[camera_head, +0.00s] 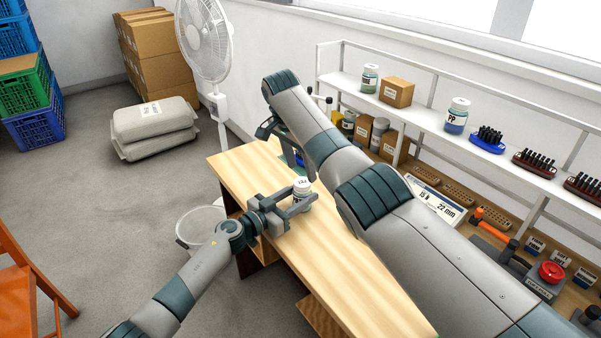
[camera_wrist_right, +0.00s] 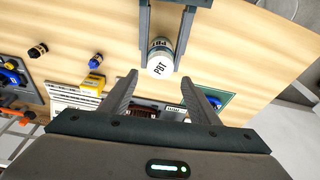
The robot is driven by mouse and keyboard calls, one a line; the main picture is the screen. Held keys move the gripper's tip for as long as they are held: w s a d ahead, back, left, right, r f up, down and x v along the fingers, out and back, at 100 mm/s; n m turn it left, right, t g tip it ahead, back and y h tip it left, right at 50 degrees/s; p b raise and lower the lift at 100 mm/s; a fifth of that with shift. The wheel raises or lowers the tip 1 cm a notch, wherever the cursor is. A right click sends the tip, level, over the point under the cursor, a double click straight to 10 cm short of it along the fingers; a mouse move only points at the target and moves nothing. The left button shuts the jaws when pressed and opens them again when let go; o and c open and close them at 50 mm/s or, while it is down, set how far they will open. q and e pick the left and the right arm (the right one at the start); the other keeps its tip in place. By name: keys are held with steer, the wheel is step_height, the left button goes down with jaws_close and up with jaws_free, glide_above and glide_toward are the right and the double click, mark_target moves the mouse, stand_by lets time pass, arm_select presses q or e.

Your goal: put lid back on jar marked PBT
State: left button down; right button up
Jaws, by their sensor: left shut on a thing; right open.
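The jar marked PBT (camera_head: 301,193) stands over the light wooden table, with a white lid (camera_wrist_right: 160,67) reading PBT on its top. The jar body (camera_wrist_right: 161,47) carries a matching label in the right wrist view. My left gripper (camera_head: 297,202) is shut around the jar, one finger on each side; it also shows in the right wrist view (camera_wrist_right: 166,28). My right gripper (camera_wrist_right: 160,78) is open and empty, its fingertips just short of the lid, which lies between their lines. In the head view my right arm hides part of the table.
The wooden table (camera_head: 238,172) is mostly clear around the jar. A white wall shelf (camera_head: 415,113) holds jars, a box and dark racks. A fan (camera_head: 204,40) stands behind.

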steer(key=shift+o, duration=0.4)
steer(key=o, duration=0.5)
steer(key=v, duration=1.2)
arm_select(q)
steer(key=c, duration=0.9)
jaws_free()
arm_select(e)
steer(key=shift+w, duration=0.1)
